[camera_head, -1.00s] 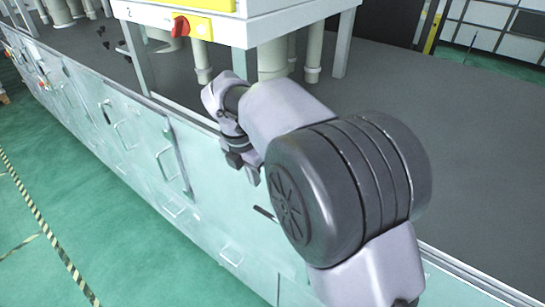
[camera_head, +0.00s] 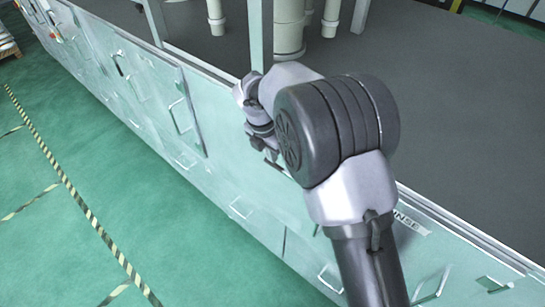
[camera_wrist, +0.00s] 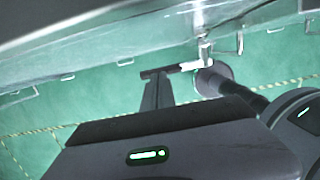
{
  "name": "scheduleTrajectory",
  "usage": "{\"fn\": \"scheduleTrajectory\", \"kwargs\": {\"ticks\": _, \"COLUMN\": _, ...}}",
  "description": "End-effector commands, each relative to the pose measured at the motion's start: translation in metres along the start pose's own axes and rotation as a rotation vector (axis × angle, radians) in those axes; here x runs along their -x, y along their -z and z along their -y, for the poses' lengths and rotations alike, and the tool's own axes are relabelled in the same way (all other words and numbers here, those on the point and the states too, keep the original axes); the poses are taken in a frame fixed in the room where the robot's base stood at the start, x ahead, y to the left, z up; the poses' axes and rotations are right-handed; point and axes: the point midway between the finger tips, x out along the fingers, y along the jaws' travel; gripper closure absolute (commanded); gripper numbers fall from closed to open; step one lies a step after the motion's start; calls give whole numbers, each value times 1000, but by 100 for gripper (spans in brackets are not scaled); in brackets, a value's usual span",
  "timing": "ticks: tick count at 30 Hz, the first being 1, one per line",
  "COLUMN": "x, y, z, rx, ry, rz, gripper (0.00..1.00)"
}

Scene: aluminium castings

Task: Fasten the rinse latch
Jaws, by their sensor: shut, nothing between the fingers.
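The label plate ending in "NSE" (camera_head: 411,222) is on the top edge of the green cabinet front, partly hidden by my arm. A dark bar (camera_head: 277,166), which looks like the latch lever, sticks out from the cabinet front beside my gripper (camera_head: 265,149). In the wrist view a lever (camera_wrist: 190,67) with a pale arm and dark end hangs from a metal post on the panel. My gripper (camera_wrist: 157,78) is shut and empty, its tip at or very near the lever's dark end. I cannot tell whether they touch.
The cabinet front (camera_head: 215,165) carries several wire handles, including one (camera_head: 180,115) to the left. The grey top (camera_head: 450,110) has pale pipes (camera_head: 290,28) and frame legs behind my arm. Open green floor with striped tape (camera_head: 75,195) lies at left.

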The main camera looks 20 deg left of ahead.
Motion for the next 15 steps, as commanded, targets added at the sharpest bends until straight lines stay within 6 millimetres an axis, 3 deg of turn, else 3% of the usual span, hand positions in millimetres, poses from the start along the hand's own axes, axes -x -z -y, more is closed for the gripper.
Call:
{"fn": "scheduleTrajectory", "kwargs": {"ticks": 6, "x": -20, "y": 0, "z": 0, "rx": 1, "ry": 0, "rz": 0, "gripper": 100}}
{"fn": "scheduleTrajectory", "kwargs": {"ticks": 15, "x": -21, "y": 0, "z": 0, "rx": 0, "ry": 0, "rz": 0, "gripper": 100}}
